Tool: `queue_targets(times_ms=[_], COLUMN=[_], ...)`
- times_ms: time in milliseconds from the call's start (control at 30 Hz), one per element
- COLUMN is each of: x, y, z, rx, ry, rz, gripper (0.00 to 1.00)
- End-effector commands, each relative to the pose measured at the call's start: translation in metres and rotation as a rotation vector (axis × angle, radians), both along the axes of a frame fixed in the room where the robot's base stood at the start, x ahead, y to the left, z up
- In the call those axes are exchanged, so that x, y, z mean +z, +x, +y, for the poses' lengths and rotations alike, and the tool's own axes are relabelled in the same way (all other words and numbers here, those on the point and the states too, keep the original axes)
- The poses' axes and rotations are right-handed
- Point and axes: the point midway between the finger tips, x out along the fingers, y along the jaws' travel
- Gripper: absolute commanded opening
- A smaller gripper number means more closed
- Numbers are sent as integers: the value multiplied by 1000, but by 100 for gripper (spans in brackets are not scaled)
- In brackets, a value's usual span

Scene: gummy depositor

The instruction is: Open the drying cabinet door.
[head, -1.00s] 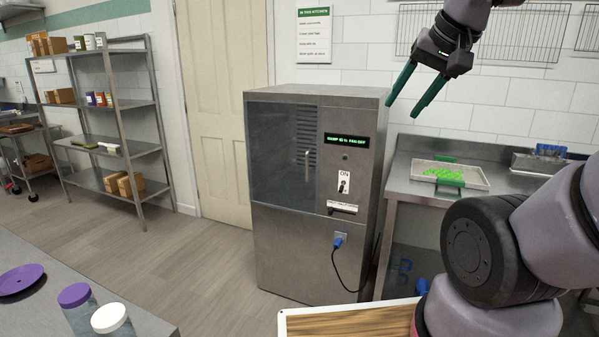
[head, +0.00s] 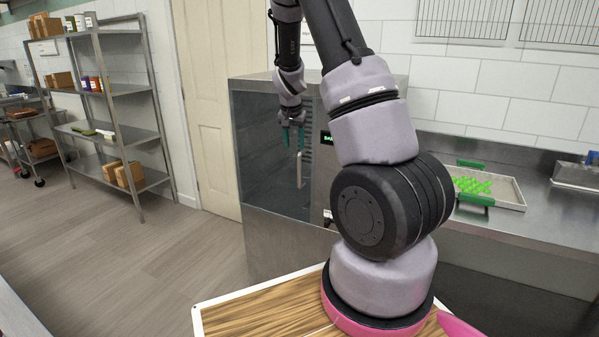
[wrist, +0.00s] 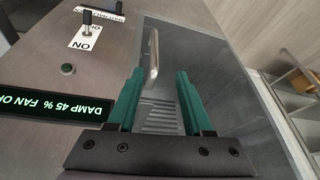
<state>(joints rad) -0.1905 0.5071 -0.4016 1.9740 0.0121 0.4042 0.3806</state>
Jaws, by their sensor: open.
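The drying cabinet (head: 262,235) stands against the wall, partly hidden by my arm. Its glass door (head: 262,150) is shut, and the door's metal bar handle (head: 299,170) stands upright near the door's right edge. My gripper (head: 293,137) is in front of the glass, close to the upper part of the handle, with its green fingers pointing down. In the wrist view my gripper (wrist: 158,90) is open and empty. The handle (wrist: 152,58) shows just beyond and between the fingertips, and I cannot tell whether they touch it.
The wrist view shows the cabinet's display (wrist: 55,104), green button (wrist: 68,69) and ON switch (wrist: 86,35) beside the handle. A tray of green gummies (head: 510,192) sits on the steel counter at right. A shelf rack (head: 115,110) stands left; the floor before the cabinet is clear.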

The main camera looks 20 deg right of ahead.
Motion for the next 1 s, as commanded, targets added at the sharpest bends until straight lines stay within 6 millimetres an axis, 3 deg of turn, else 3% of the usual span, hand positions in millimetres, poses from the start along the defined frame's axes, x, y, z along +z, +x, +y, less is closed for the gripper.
queue_targets(times_ms=[33, 100, 367, 700, 1000], x=[-15, -27, -52, -110, -137], y=[5, 11, 20, 37, 46], z=[-5, -10, -20, -35, -42], rx=[-3, -5, -10, -9, -8], ry=[-20, -39, -58, -57, -56], rz=[12, 16, 22, 24, 21], gripper=[51, 51, 51, 51, 51])
